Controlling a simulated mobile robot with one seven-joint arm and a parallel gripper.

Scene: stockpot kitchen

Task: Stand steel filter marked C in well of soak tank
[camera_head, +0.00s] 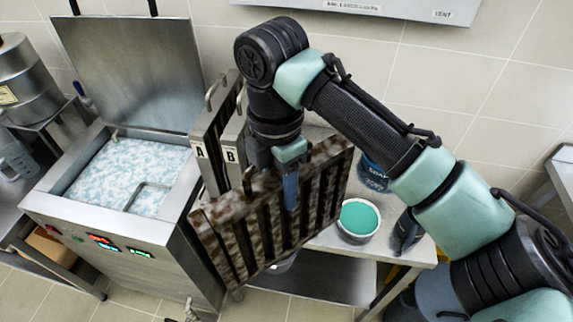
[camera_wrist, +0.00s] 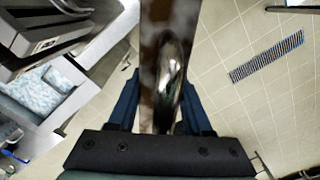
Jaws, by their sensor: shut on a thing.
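My gripper (camera_head: 290,185) is shut on a grimy, brown-stained slatted filter (camera_head: 228,235) and holds it up, tilted, in front of the side table. No letter shows on this filter. In the wrist view its edge and shiny handle (camera_wrist: 168,85) lie between my blue fingers (camera_wrist: 160,110). The steel soak tank (camera_head: 178,205) is at left with its lid (camera_head: 130,70) raised. The held filter is right of the tank, apart from the foam.
Two filters marked A (camera_head: 202,152) and B (camera_head: 230,155) stand upright between tank and held filter. A tub of green stuff (camera_head: 359,219) and a dark blue container (camera_head: 374,172) stand on the side table (camera_head: 400,252). A floor grate (camera_wrist: 266,56) shows in the wrist view.

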